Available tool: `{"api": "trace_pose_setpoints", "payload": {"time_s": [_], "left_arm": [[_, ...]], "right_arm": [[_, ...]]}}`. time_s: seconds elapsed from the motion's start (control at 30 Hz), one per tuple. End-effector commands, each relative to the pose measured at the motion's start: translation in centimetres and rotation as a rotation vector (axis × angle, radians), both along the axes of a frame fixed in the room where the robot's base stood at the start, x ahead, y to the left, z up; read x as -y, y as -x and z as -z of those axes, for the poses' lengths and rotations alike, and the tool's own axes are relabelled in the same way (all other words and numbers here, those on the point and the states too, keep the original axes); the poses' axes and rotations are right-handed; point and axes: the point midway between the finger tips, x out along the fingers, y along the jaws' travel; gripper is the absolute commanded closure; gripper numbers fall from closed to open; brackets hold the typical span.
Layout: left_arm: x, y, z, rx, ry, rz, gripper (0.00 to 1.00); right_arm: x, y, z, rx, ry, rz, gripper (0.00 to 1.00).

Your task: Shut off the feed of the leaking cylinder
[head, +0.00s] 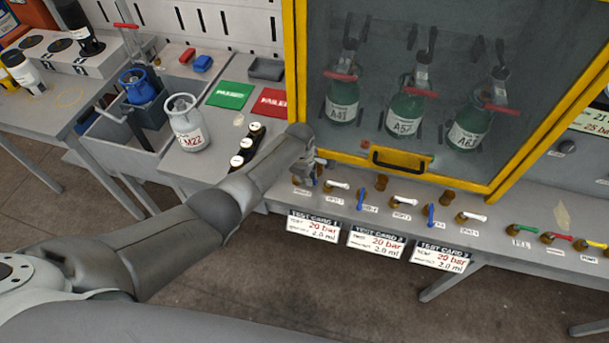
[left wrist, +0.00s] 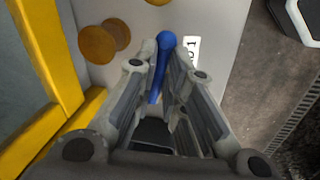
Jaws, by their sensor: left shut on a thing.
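Three green cylinders stand behind the yellow-framed window: A41 (head: 343,104) at left, A57 (head: 405,112) in the middle, A63 (head: 468,128) at right. I cannot tell from these frames which one leaks. Below the window is a row of valves with blue and white levers. My left gripper (head: 317,176) is at the left end of this row, below A41. In the left wrist view its fingers are shut on a blue lever (left wrist: 162,62). Two other blue levers (head: 361,200) (head: 430,215) and white levers (head: 404,202) (head: 471,216) lie to the right. My right gripper is out of view.
The yellow window frame (head: 378,170) with its black handle (head: 399,160) is close beside my gripper. Test cards (head: 314,228) hang at the bench's front edge. Green, red and yellow levers (head: 524,229) are at far right.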

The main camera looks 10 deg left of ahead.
Motion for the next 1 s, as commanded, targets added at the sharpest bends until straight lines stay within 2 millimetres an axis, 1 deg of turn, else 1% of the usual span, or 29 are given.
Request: {"api": "trace_pose_setpoints", "payload": {"time_s": [0.2, 0.4, 0.93, 0.97, 1.0], "left_arm": [[0.08, -0.46, 0.0, 0.001, -0.001, -0.122, 1.0], [0.1, -0.68, -0.01, 0.001, -0.002, -0.182, 1.0], [0.01, -0.83, -0.08, 0.003, -0.003, -0.207, 1.0], [0.01, -0.83, -0.08, 0.003, -0.003, -0.207, 0.87], [0.01, -0.83, -0.08, 0.003, -0.003, -0.207, 0.82]], "right_arm": [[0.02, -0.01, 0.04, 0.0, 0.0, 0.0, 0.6], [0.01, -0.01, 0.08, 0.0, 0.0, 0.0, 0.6], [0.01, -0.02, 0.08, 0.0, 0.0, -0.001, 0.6], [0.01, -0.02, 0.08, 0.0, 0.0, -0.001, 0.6], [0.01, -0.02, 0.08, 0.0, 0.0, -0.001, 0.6]]}}
